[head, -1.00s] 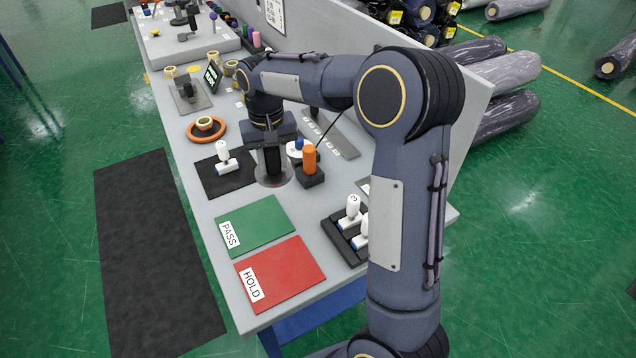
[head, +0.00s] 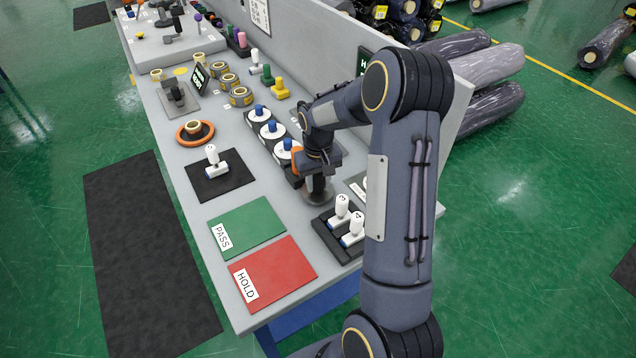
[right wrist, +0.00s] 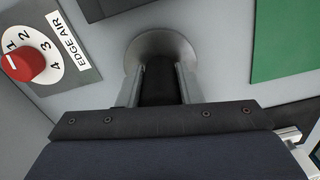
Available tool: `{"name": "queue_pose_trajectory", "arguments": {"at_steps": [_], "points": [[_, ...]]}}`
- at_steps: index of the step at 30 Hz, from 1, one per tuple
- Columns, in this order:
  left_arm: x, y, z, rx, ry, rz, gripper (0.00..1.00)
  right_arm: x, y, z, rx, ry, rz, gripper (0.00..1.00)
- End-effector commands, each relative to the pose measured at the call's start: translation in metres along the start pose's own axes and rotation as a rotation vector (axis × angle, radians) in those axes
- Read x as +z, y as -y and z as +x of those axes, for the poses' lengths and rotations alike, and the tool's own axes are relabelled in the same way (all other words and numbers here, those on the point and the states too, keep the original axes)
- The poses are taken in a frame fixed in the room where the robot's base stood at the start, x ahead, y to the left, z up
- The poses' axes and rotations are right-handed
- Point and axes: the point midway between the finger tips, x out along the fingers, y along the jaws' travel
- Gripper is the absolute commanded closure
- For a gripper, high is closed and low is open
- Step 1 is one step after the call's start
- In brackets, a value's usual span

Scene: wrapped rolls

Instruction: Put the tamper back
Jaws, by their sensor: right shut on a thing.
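The tamper shows in the right wrist view as a round grey metal disc (right wrist: 160,42) with a dark handle (right wrist: 158,88) between two fingers. My right gripper (head: 317,182) is shut on that handle. In the head view the tamper's disc (head: 318,197) is below the gripper, just behind the black tray of white stamps. I cannot tell whether the disc touches the grey bench or is slightly above it. An orange-topped piece (head: 296,148) is behind the gripper, mostly hidden. My left gripper is not in view.
A black tray with white stamps (head: 342,207) is close in front. A dial panel with a red knob (right wrist: 22,62) is beside the disc. The green PASS mat (head: 247,227), red HOLD mat (head: 285,275) and black mat with a white stamp (head: 215,160) lie left. White-topped spools (head: 271,130) stand behind.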

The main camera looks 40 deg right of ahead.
Motion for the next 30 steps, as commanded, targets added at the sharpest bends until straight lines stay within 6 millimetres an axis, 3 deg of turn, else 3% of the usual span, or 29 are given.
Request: {"name": "queue_pose_trajectory", "arguments": {"at_steps": [4, 14, 15, 20, 30], "points": [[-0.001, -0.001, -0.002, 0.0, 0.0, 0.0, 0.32, 0.0, 0.0, 0.013, 0.0, -0.001, 0.0, 1.0], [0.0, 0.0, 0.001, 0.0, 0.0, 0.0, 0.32, 0.0, 0.0, 0.017, 0.0, -0.002, 0.0, 1.0], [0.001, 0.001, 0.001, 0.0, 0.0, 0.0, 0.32, 0.0, 0.0, 0.018, 0.0, -0.001, 0.0, 0.67], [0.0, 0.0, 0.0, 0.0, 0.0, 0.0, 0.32, 0.0, 0.0, 0.017, 0.0, -0.001, 0.0, 0.46], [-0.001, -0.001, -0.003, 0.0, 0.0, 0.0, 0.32, 0.0, 0.0, 0.012, 0.0, -0.002, 0.0, 0.46]]}}
